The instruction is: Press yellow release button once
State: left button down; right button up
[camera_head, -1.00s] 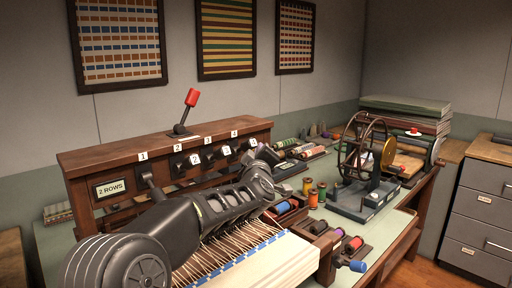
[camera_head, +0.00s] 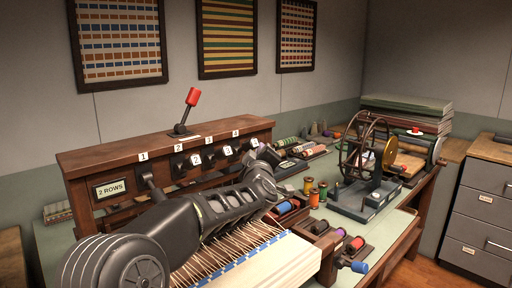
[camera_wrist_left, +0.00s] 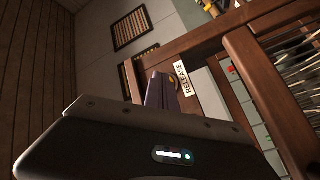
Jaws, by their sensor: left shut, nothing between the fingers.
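A white label reading RELEASE (camera_wrist_left: 183,78) is on a brown wooden frame in the left wrist view. A small yellow edge (camera_wrist_left: 173,78), probably the yellow release button, shows beside it, mostly hidden behind my fingers. My left gripper (camera_wrist_left: 160,88) is shut and empty, its tips close to that yellow edge; I cannot tell whether they touch it. In the head view my left gripper (camera_head: 267,158) reaches over the loom to the right end of its wooden frame (camera_head: 78,168). The button does not show in the head view. My right gripper is not in view.
A red-tipped lever (camera_head: 192,97) stands on the frame above several numbered levers. A sign (camera_head: 110,189) reads 2 ROWS. Threads and cloth (camera_head: 262,265) lie below my arm. Spools (camera_head: 307,186) and a wheeled winder (camera_head: 366,195) stand to the right.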

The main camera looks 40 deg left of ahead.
pick_arm(q)
jog(key=shift+r, duration=0.3)
jog(key=d, duration=0.3)
jog(key=d+p, duration=0.1)
jog(key=d, duration=0.1)
jog(key=shift+s+d+f, duration=0.1)
jog(key=shift+d+f, duration=0.1)
jog(key=shift+f, duration=0.05)
jog(key=shift+f, duration=0.1)
dwell(0.5)
